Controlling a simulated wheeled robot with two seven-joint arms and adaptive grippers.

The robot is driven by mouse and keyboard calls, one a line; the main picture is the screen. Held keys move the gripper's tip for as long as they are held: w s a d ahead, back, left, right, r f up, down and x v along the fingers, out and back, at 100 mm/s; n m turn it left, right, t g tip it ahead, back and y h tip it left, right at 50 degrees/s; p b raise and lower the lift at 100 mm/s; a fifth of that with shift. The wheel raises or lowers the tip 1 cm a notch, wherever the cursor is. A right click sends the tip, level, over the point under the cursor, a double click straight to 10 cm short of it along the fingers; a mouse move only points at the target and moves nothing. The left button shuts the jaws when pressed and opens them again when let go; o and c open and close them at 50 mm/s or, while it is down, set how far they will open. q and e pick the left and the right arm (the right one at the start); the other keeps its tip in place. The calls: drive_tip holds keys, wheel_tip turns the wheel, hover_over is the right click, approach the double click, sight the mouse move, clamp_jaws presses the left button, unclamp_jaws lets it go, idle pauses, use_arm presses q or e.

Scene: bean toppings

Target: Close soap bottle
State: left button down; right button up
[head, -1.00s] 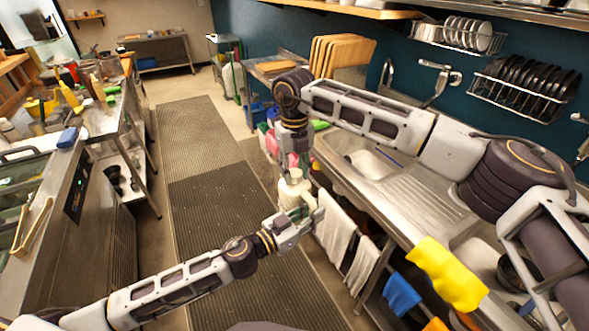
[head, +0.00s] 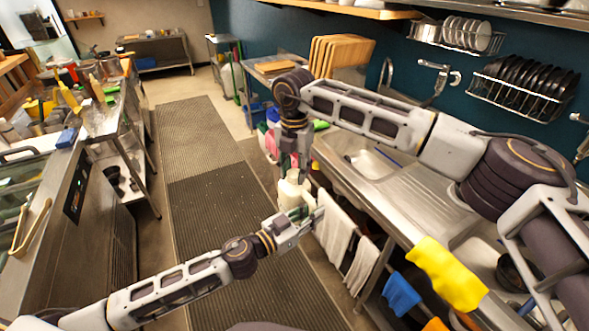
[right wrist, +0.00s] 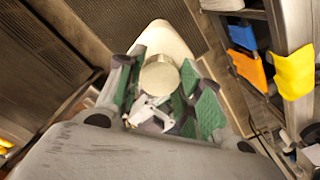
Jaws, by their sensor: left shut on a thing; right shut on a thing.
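The soap bottle (head: 291,193) is cream-white and is held above the floor mat, in front of the sink counter. My left gripper (head: 304,221) is shut on its lower part from the lower left. My right gripper (head: 293,165) comes down from above and is at the bottle's top. In the right wrist view, the green-padded fingers of my right gripper (right wrist: 166,92) are shut around a pale round cap (right wrist: 160,76). The bottle's body (right wrist: 166,37) shows beyond the cap. I cannot tell whether the cap is fully seated.
The sink counter (head: 412,193) is close on the right, with white towels (head: 335,225) hanging beside the bottle and a yellow cloth (head: 446,274) over its edge. A worktop with a blue sponge (head: 67,137) is at left. The dark floor mat (head: 215,205) lies clear between.

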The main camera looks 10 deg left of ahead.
drive_tip(key=m, duration=0.7)
drive_tip(key=shift+m, duration=0.3)
drive_tip(key=o, duration=0.7)
drive_tip(key=shift+r, duration=0.1)
drive_tip(key=shift+r, duration=5.9)
drive_tip(key=shift+f, duration=0.1)
